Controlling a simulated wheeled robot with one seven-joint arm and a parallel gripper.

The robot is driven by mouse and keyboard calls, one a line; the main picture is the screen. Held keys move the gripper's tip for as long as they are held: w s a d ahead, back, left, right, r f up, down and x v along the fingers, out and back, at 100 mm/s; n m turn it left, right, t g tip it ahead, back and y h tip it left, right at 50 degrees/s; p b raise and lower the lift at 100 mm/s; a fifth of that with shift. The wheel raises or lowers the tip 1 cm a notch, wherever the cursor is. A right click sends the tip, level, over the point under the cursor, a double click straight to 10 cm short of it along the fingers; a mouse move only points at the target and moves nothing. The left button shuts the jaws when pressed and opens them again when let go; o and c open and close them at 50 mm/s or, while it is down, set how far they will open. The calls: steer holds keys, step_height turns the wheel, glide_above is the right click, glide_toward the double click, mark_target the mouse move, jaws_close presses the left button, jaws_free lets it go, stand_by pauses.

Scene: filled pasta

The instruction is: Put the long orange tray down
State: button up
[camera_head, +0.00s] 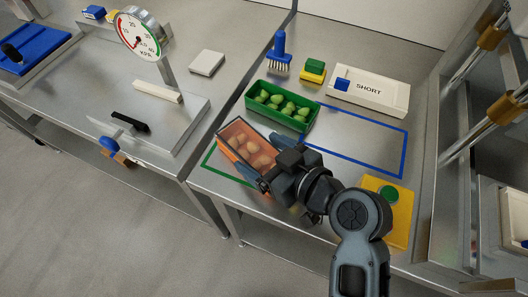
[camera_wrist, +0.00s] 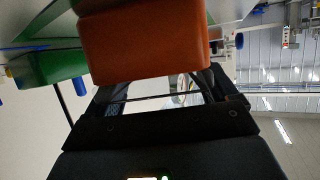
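The long orange tray (camera_head: 235,129) holds several pale round pieces and is at the left part of the right-hand table. My gripper (camera_head: 256,160) is shut on the tray, with its fingers along the near part of it. The tray covers much of a green outline (camera_head: 211,161) on the table; the outline's left corner shows. I cannot tell whether the tray touches the table. In the wrist view the tray's orange end (camera_wrist: 145,45) fills the space ahead of the gripper, and the fingertips are hidden.
A green tray (camera_head: 281,119) with green pieces stands just behind the orange one. A blue outline (camera_head: 405,150) to the right is mostly bare. A brush (camera_head: 279,50), a SHORT box (camera_head: 368,92) and a yellow board (camera_head: 400,215) lie around. A dial scale (camera_head: 137,35) stands left.

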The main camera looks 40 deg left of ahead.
steer(key=shift+o, duration=1.1)
steer(key=shift+r, duration=0.15)
steer(key=b+v, duration=0.1)
steer(key=v, duration=1.1)
steer(key=shift+b, duration=0.3)
